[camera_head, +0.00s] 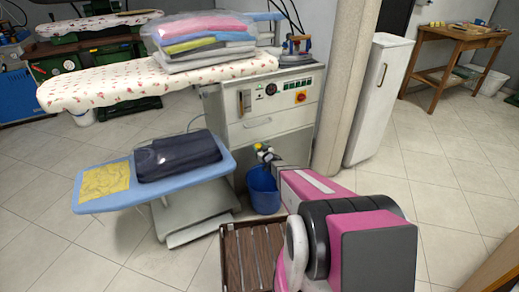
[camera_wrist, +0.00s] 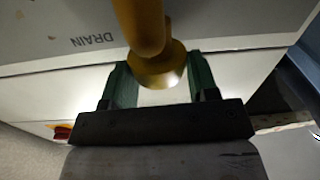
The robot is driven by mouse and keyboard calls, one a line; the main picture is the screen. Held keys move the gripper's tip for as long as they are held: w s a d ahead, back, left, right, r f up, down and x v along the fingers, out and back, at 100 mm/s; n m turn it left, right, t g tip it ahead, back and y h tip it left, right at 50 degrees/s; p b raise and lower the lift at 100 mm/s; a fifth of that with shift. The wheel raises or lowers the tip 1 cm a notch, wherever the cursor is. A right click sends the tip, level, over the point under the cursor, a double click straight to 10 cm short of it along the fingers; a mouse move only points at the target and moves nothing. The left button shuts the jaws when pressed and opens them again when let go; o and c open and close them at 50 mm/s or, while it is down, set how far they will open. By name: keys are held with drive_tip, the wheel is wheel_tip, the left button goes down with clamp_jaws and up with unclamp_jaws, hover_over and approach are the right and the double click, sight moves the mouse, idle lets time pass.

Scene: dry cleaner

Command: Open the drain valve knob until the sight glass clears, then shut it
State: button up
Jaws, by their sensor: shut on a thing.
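The drain valve knob is the brass piece (camera_wrist: 157,70) in the wrist view, on a brass stem in front of the panel marked DRAIN. My gripper (camera_wrist: 156,68) is shut on it, with one green finger on each side. In the head view the valve and my gripper (camera_head: 268,155) show small, low on the front of the boiler cabinet (camera_head: 255,131). The sight glass (camera_head: 245,102) looks like the upright amber strip at the upper left of the cabinet front. Its contents are too small to judge. The knob's turn angle cannot be told.
A blue bucket (camera_head: 263,191) stands on the floor below the valve. A blue ironing board (camera_head: 215,170) with a dark folded garment (camera_head: 177,156) is left of it. A wooden slatted crate (camera_head: 250,257) is beside my arm. Open tiled floor lies to the right.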

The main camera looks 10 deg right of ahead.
drive_tip(key=shift+m+h, duration=0.4)
drive_tip(key=shift+h, duration=0.2)
drive_tip(key=shift+a+m+t+h, duration=0.2)
drive_tip(key=shift+m+h, duration=1.1)
drive_tip(key=shift+h, duration=0.75)
drive_tip(key=shift+a+m+t+h, duration=0.2)
drive_tip(key=shift+m+h, duration=1.1)
drive_tip(key=shift+h, duration=0.75)
drive_tip(key=shift+a+m+g+h, duration=0.1)
drive_tip(key=shift+m+g+h, duration=0.6)
drive_tip(key=shift+m+h, duration=1.1)
drive_tip(key=shift+h, duration=0.5)
drive_tip(key=shift+g+h, duration=0.3)
drive_tip(key=shift+h, duration=0.2)
drive_tip(key=o, duration=0.9)
drive_tip(key=shift+a, duration=0.15)
drive_tip(key=shift+n+y, duration=0.4)
drive_tip(key=shift+y, duration=0.2)
